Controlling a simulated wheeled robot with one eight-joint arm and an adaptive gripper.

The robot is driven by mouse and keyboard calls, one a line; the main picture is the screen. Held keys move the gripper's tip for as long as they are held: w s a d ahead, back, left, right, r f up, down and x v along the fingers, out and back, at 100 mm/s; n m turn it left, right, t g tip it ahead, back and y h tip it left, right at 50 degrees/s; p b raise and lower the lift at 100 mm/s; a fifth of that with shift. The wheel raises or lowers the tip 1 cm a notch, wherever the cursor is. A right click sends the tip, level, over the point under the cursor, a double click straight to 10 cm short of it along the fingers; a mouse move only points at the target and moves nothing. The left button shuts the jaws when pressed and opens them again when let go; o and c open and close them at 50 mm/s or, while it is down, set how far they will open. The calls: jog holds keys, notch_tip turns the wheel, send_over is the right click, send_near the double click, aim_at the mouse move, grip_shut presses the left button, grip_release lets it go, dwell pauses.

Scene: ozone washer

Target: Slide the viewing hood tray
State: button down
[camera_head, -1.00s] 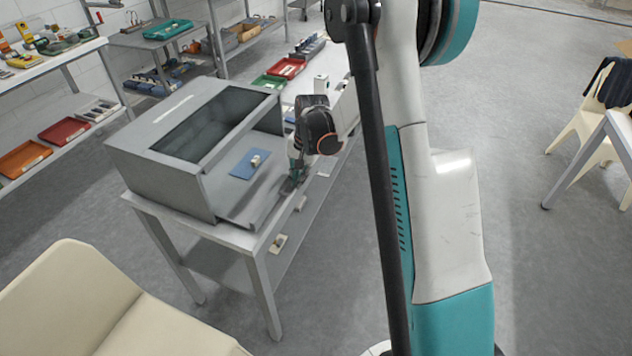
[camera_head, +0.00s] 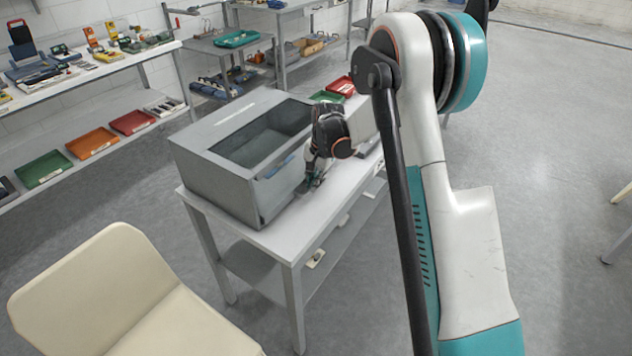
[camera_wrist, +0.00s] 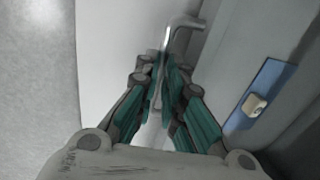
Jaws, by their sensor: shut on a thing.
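The viewing hood (camera_head: 212,185) is a grey box with a dark window, standing on a white table. In the head view the tray is mostly hidden inside the hood. My gripper (camera_head: 313,181) is at the hood's open side. In the wrist view my gripper (camera_wrist: 164,75) is shut on a bent metal handle (camera_wrist: 185,22) at the tray's edge. The fingers hide part of the handle.
The white table (camera_head: 325,208) has bare room in front of the hood. A cream chair (camera_head: 95,270) stands close at the lower left. Shelves (camera_head: 110,75) with trays line the left wall. Green and red trays (camera_head: 341,86) sit behind my gripper.

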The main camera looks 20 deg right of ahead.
jog(key=shift+w+a, duration=0.15)
jog(key=shift+w, duration=0.05)
jog(key=c, duration=2)
grip_release()
jog(key=shift+o, duration=0.2)
jog(key=shift+r, duration=0.1)
notch_tip(320, 180, up, 12)
jog(key=s+d, duration=0.1)
jog(key=shift+s+d+f, duration=0.2)
jog(key=shift+s, duration=0.15)
